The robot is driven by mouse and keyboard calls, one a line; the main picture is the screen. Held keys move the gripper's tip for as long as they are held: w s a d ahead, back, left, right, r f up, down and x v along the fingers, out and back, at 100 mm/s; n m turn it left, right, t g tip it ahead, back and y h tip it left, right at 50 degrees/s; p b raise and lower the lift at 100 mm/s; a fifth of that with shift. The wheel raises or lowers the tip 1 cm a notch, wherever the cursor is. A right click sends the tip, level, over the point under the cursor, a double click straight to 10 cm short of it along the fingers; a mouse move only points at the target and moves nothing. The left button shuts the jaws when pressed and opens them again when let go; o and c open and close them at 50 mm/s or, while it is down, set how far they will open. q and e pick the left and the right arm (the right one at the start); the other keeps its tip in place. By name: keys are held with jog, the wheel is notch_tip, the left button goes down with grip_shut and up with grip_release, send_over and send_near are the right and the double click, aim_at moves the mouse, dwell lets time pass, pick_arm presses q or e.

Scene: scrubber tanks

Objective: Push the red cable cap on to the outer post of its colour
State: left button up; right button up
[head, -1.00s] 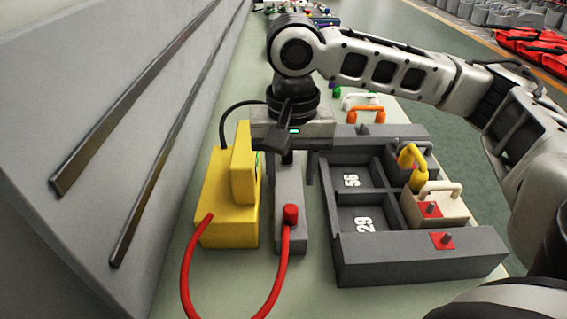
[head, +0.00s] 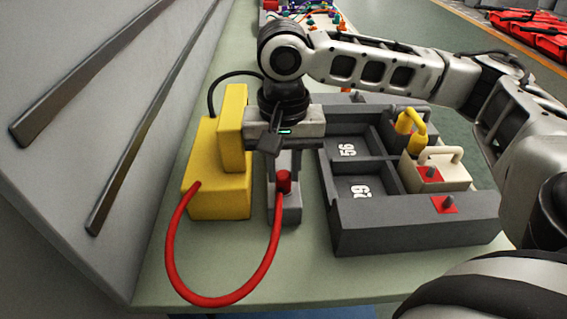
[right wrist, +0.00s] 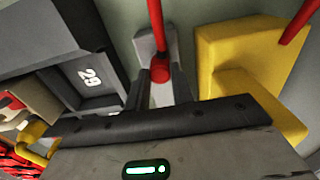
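The red cable cap (head: 284,182) sits upright on a small grey stand (head: 287,214), with a red cable (head: 232,299) looping from it. My right gripper (head: 284,168) points down just above and behind the cap. In the right wrist view, its open fingers (right wrist: 161,88) lie around or just short of the cap (right wrist: 160,70); contact cannot be told. A grey post on a red square (head: 446,204) stands on the dark tray's near right edge. Another post on a red square (head: 428,173) is on the cream block. My left gripper is not in view.
The yellow box (head: 218,196) stands close left of the stand. The dark grey tray (head: 400,235) stands to the right, with numbered empty compartments. The cream block (head: 448,178) and a yellow handle (head: 411,123) stick up at its right.

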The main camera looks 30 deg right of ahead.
dwell(0.4)
jog(key=shift+r+p, duration=0.65)
jog(key=shift+p, duration=0.15)
jog(key=shift+r+p, duration=0.75)
jog(key=shift+p, duration=0.35)
jog(key=shift+r+p, duration=0.75)
jog(key=shift+p, duration=0.3)
jog(key=shift+r+p, duration=0.35)
jog(key=shift+p, duration=0.25)
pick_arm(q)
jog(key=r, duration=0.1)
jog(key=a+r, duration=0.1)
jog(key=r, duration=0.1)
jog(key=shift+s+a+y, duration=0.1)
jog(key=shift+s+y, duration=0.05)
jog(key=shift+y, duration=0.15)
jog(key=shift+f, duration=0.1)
